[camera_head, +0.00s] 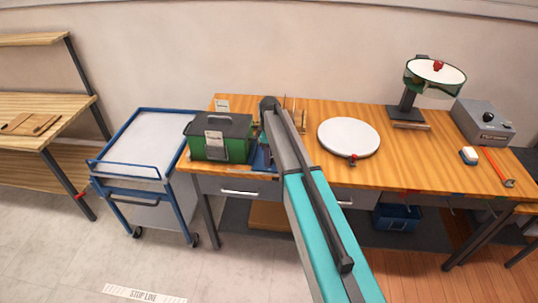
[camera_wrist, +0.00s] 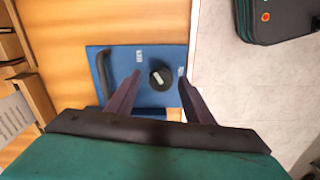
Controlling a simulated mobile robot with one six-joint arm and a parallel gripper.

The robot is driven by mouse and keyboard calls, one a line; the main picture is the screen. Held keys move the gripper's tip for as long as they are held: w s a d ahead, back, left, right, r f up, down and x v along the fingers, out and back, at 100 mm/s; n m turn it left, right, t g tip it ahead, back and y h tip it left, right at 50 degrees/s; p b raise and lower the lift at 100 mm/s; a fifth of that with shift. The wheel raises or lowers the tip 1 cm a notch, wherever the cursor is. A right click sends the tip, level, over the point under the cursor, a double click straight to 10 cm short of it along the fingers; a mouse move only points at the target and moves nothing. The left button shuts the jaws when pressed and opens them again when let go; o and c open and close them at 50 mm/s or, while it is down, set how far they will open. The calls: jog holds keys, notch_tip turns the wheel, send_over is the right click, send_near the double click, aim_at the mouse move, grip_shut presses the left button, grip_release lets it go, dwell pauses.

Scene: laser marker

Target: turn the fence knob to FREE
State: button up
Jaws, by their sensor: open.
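The fence knob (camera_wrist: 161,78) is a round black knob with a white mark, on a blue plate (camera_wrist: 122,57) in the wrist view. The white mark lies roughly crosswise in the picture. I cannot tell how high the fingertips are above the plate. In the head view my arm largely hides the blue fixture (camera_head: 261,159).
A green box with a dark lid (camera_head: 221,137) stands left of the fixture on the wooden bench (camera_head: 310,174). A round white plate (camera_head: 349,137) is to the right. In the wrist view a dark, green-edged object (camera_wrist: 279,18) is at the upper right. A blue-framed cart (camera_head: 148,140) stands left.

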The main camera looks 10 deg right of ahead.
jog(key=shift+c, duration=0.2)
jog(key=c, duration=1)
